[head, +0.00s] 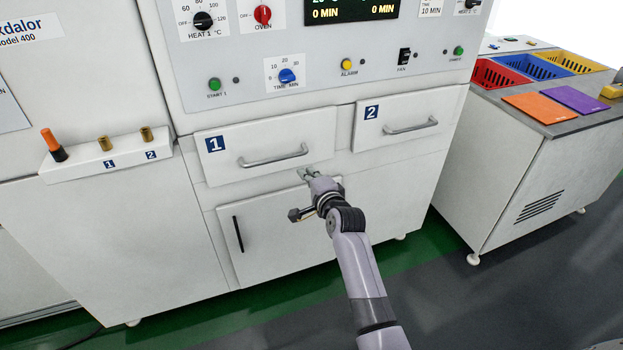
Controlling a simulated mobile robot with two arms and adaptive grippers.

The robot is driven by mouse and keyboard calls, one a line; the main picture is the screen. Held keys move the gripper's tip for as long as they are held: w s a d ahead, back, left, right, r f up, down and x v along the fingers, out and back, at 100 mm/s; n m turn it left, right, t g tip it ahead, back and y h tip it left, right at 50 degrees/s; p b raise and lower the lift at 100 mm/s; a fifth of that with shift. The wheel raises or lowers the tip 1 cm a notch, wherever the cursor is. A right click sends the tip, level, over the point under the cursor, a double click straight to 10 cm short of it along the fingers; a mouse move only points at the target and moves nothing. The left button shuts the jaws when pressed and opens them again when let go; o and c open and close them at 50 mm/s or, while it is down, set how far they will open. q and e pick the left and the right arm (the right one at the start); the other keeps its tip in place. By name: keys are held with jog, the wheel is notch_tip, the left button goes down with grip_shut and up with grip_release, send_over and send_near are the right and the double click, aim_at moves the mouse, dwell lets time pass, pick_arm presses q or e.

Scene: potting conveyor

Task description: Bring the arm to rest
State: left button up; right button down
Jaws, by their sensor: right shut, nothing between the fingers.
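My right gripper (304,173) is in the middle of the head view, at the end of my arm, which comes up from the bottom. It is shut and empty. It appears just below the handle (273,157) of drawer 1 (222,168), in front of the white cabinet; I cannot tell whether it touches the front. Drawer 1 and drawer 2 (372,131) both look closed. My left gripper is not in view.
A control panel (325,73) with knobs and buttons is above the drawers. A small ledge (75,168) with an orange-tipped tool (53,144) is at left. A side bench (517,165) with red, blue and yellow bins stands at right. The floor (450,300) at lower right is clear.

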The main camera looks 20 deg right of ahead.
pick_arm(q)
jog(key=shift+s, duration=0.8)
pick_arm(e)
jog(key=shift+f+v, duration=0.25)
jog(key=shift+v, duration=0.9)
jog(key=s+a+f+n+g, duration=0.1)
jog(key=s+f+n+g, duration=0.2)
jog(key=s+f, duration=0.65)
jog(key=s+a+f+n+g, duration=0.15)
jog(key=s+f+n, duration=0.25)
jog(key=f, duration=1.1)
jog(key=s+f+n+g, duration=0.3)
jog(key=s+f, duration=0.4)
jog(key=f, duration=0.5)
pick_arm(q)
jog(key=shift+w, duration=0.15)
pick_arm(e)
jog(key=s+d+f+n+g, duration=0.1)
jog(key=s+f, duration=0.4)
jog(key=s, duration=0.8)
jog(key=s+d+f+n+g, duration=0.2)
jog(key=s+f+n, duration=0.3)
jog(key=s, duration=0.8)
jog(key=s+d+f+n+g, duration=0.1)
jog(key=s+f+n+g, duration=0.3)
jog(key=s, duration=0.9)
notch_tip(320, 180, down, 3)
jog(key=shift+s+d+f+h, duration=0.1)
jog(key=shift+s+d+h, duration=0.1)
jog(key=shift+s+h, duration=0.15)
